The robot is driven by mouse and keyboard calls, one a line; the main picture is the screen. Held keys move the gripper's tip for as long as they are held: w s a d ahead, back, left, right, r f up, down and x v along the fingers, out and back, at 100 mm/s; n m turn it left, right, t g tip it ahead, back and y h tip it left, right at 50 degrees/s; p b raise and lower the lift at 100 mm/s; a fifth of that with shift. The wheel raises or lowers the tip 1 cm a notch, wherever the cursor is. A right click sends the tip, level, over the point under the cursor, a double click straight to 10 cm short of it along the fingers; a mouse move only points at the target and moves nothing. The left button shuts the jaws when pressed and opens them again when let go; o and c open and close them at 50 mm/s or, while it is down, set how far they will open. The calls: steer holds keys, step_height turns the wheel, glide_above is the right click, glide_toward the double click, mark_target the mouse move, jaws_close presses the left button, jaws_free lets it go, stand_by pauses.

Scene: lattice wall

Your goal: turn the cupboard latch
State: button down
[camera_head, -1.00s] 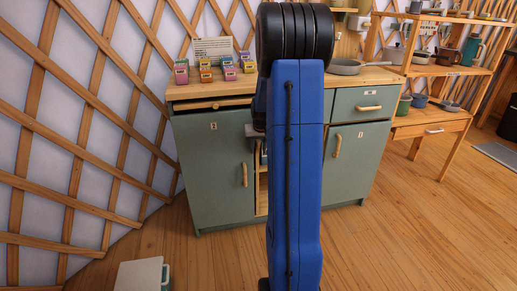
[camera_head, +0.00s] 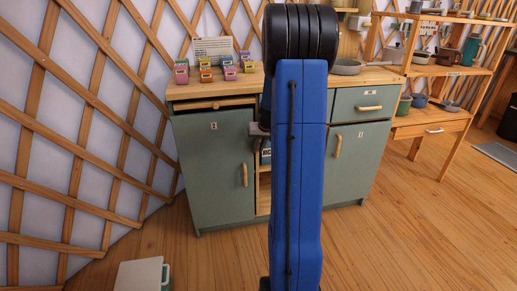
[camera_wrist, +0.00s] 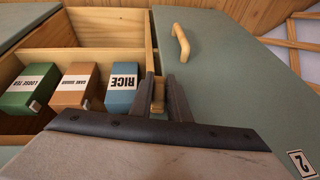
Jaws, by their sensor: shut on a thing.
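The cupboard latch (camera_wrist: 158,92) is a small wooden piece at the edge of the green door (camera_wrist: 225,60), beside the open shelf. In the wrist view my gripper (camera_wrist: 163,84) has its two dark fingers on either side of the latch, shut on it. In the head view my gripper (camera_head: 258,129) shows only partly, at the upper right of the left cupboard door (camera_head: 218,165). My blue arm hides the latch there. The door looks closed, with a wooden handle (camera_wrist: 181,43).
The open shelf holds a blue rice box (camera_wrist: 122,92), an orange box (camera_wrist: 77,87) and a green tea box (camera_wrist: 33,88). Small colourful items (camera_head: 206,70) and a pan (camera_head: 345,67) stand on the counter. A white box (camera_head: 140,275) lies on the floor at front left.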

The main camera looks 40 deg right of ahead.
steer(key=t+y, duration=0.2)
steer(key=y, duration=0.1)
steer(key=shift+m, duration=0.4)
steer(key=t+y, duration=0.1)
steer(key=m+t+y, duration=0.1)
steer(key=y, duration=0.1)
steer(key=shift+w+a+r, duration=0.15)
steer(key=m+t+y, duration=0.1)
steer(key=t+y, duration=0.2)
steer(key=shift+a+r, duration=0.1)
steer(key=shift+r, duration=0.1)
steer(key=shift+r+m+t+y, duration=0.2)
steer(key=shift+m+t+y, duration=0.4)
steer(key=shift+t+y, duration=0.7)
steer(key=shift+a, duration=0.1)
steer(key=c, duration=1.7)
jaws_free()
steer(key=shift+o, duration=0.2)
steer(key=v, duration=1.7)
steer(key=shift+f, duration=0.25)
